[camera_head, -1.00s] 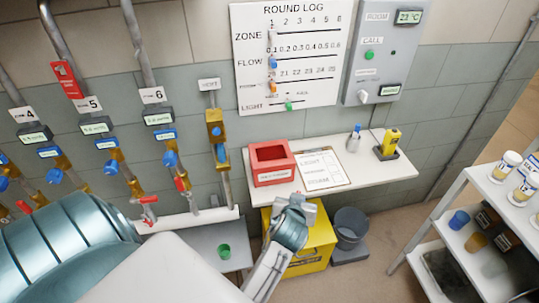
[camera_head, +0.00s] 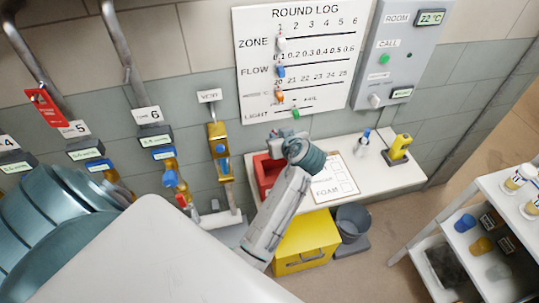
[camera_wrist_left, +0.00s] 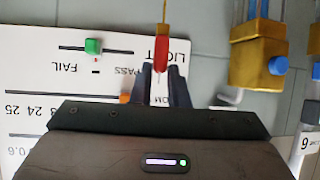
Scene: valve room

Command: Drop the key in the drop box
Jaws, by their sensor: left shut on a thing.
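My left gripper (camera_head: 283,134) is over the back of the red open-topped box (camera_head: 264,172) on the white shelf in the head view. My wrist and forearm hide most of that box, and its label cannot be read now. In the left wrist view the gripper (camera_wrist_left: 163,78) is shut on a slim red piece with a yellowish end (camera_wrist_left: 160,42), which looks like the key. It sticks out past the fingertips, above the wall. The key cannot be made out in the head view. My right gripper is not in view.
A yellow bin (camera_head: 308,240) and grey bucket (camera_head: 352,222) stand below. The round log board (camera_head: 297,60) hangs behind. Valve pipes (camera_head: 218,150) are to the left.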

